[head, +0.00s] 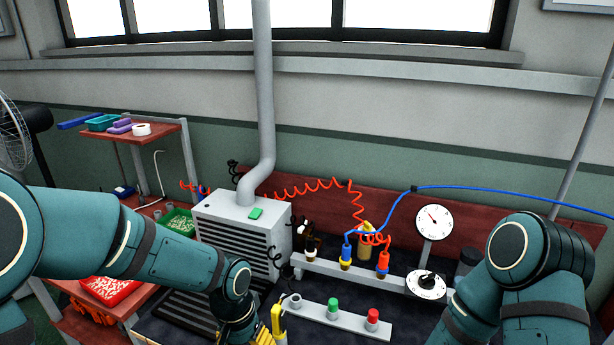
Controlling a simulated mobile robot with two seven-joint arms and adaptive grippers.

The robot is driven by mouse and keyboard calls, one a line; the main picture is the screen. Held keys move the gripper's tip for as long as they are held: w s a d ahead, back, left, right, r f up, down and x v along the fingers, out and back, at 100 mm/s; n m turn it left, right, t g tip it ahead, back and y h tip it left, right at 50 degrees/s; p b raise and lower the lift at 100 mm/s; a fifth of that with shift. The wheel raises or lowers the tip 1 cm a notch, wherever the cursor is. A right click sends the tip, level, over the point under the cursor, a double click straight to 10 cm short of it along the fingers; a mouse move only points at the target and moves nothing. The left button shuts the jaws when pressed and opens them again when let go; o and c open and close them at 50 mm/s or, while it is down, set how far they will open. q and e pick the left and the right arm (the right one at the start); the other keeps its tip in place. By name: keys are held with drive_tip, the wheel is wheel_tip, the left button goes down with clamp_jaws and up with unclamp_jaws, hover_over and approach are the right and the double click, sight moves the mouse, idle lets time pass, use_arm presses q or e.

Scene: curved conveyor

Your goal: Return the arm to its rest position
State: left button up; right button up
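My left arm (165,255) reaches in from the left, and its wrist bends down at the bottom centre. My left gripper (240,322) is dark and partly cut off by the bottom edge, so its fingers cannot be made out. A yellow object (278,320) stands just right of it; I cannot tell whether they touch. My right arm (535,285) is folded at the lower right, and its gripper is out of view.
A grey vented box (225,225) stands behind my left wrist. A rail (315,266) with blue and red connectors, a dial gauge (434,222) and a button bar with a green button (333,305) lie between the arms. A shelf (130,135) stands at left.

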use_arm(q)
drive_tip(key=s+d+f+n+t+h, duration=0.1)
drive_tip(key=s+f+n, duration=0.1)
drive_tip(key=f, duration=0.8)
drive_tip(key=s+f+n+t+h, duration=0.1)
drive_tip(key=s+f+n, duration=0.2)
drive_tip(key=f, duration=0.7)
drive_tip(key=shift+s+d+h, duration=0.4)
drive_tip(key=shift+s, duration=0.55)
